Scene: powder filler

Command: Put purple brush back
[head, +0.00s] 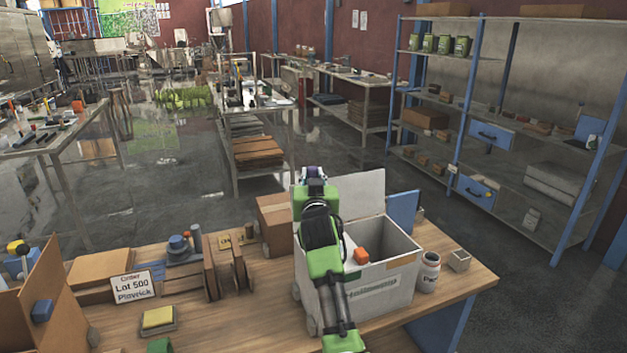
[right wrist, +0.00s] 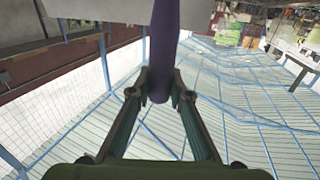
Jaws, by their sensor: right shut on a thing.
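My right gripper (head: 313,180) is raised over the left part of a grey open box on the wooden table. In the right wrist view its two fingers (right wrist: 160,92) are closed on the long purple handle of the brush (right wrist: 164,42). The handle runs up and out of the top of that view, so its far end is not seen there. In the head view only a small purple patch shows at the gripper, and the brush is mostly hidden by my arm. My left gripper is not in view.
Cardboard boxes, wooden holders and a lot sign (head: 133,287) crowd the table to the left.

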